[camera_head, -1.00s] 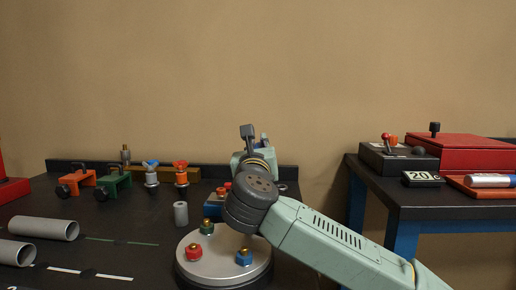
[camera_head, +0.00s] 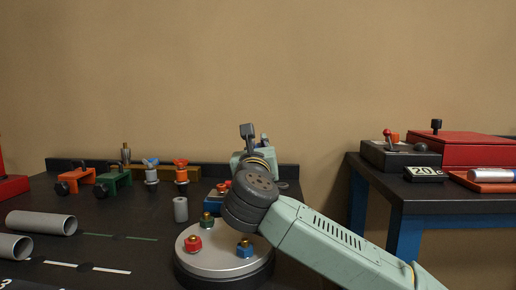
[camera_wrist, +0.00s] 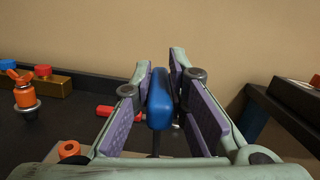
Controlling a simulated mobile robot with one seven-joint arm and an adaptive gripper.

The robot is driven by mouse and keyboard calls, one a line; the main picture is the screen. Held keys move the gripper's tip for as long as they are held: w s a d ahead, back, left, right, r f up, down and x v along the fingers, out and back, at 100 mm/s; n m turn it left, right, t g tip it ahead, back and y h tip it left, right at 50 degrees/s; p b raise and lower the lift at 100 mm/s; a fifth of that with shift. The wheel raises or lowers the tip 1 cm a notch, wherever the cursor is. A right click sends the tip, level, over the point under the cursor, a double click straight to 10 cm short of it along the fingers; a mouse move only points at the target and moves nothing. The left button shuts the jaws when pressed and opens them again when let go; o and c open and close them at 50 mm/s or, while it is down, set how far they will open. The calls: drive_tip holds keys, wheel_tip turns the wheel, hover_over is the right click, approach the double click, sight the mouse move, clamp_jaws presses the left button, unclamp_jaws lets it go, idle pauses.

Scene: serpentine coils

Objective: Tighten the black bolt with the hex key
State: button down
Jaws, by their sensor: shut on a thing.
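In the wrist view, my gripper (camera_wrist: 160,70) is shut on a blue handle (camera_wrist: 160,100), which stands between the purple finger pads. A dark shaft shows below the handle; I take this to be the hex key, but its tip is hidden. I cannot make out the black bolt in either view. A round grey plate (camera_head: 216,266) beside my arm carries a red bolt (camera_head: 193,243), a green bolt (camera_head: 207,219) and a blue bolt (camera_head: 245,247).
A red handle (camera_wrist: 106,112) lies beyond my gripper in the wrist view. Orange (camera_head: 76,181) and green clamps (camera_head: 113,181), valves (camera_head: 181,171), a small grey cylinder (camera_head: 180,209) and pipes (camera_head: 41,222) stand on the bench. A second table (camera_head: 395,200) is at right.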

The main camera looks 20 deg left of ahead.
drive_tip(key=shift+f+b, duration=0.95)
drive_tip(key=shift+b, duration=0.35)
drive_tip(key=shift+m+b, duration=0.4)
drive_tip(key=shift+b, duration=0.55)
drive_tip(key=shift+s+a+m+b, duration=0.1)
drive_tip(key=shift+m+b, duration=0.2)
drive_tip(key=shift+b, duration=1.4)
drive_tip(key=shift+f, duration=0.2)
drive_tip(key=shift+r+g, duration=0.3)
drive_tip(key=shift+r, duration=0.05)
idle(0.4)
drive_tip(key=shift+a+r, duration=0.4)
drive_tip(key=shift+r, duration=0.45)
drive_tip(key=shift+d+r, duration=0.1)
drive_tip(key=shift+d, duration=0.1)
